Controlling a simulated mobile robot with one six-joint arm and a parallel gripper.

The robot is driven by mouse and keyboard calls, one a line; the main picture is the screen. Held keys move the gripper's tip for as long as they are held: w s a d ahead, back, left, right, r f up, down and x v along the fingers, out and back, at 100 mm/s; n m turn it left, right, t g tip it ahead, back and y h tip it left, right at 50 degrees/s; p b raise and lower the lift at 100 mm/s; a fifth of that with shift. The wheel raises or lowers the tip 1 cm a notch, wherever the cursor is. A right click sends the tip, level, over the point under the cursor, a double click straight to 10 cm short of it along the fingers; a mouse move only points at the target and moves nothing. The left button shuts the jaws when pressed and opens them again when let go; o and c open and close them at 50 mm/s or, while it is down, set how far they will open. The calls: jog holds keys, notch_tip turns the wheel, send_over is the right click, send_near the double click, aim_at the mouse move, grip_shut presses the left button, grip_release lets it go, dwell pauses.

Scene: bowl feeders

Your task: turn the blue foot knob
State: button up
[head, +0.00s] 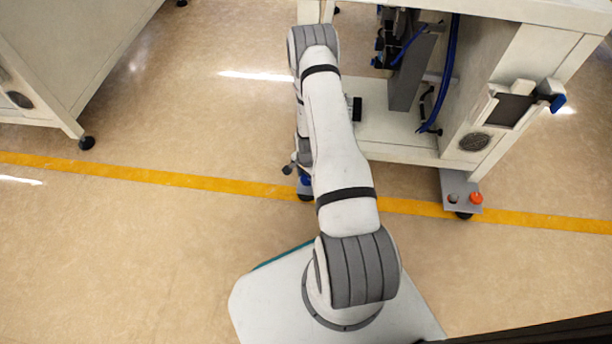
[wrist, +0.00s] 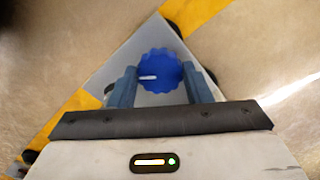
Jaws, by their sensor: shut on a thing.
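The blue foot knob (wrist: 162,66) has a scalloped rim and a white pointer mark that points left in the wrist view. It sits on a grey foot plate (wrist: 128,52). My gripper (wrist: 160,72) has one finger on each side of the knob and is shut on it. The fingers hide parts of its left and right sides. In the head view, a bit of blue at the foot (head: 305,182) shows beside my arm, which hides most of that foot and my fingers.
A white machine frame (head: 395,151) with blue hoses stands at the upper right. Another cabinet (head: 70,50) stands at the upper left. A yellow line (head: 150,176) crosses open floor.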

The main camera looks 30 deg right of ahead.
aim_at(307, 178)
jog(key=shift+w+n, duration=0.2)
jog(key=shift+n, duration=0.6)
jog(key=o, duration=1)
jog(key=shift+s, duration=0.1)
notch_tip(307, 178, up, 8)
jog(key=p, duration=0.3)
jog(key=shift+f, duration=0.1)
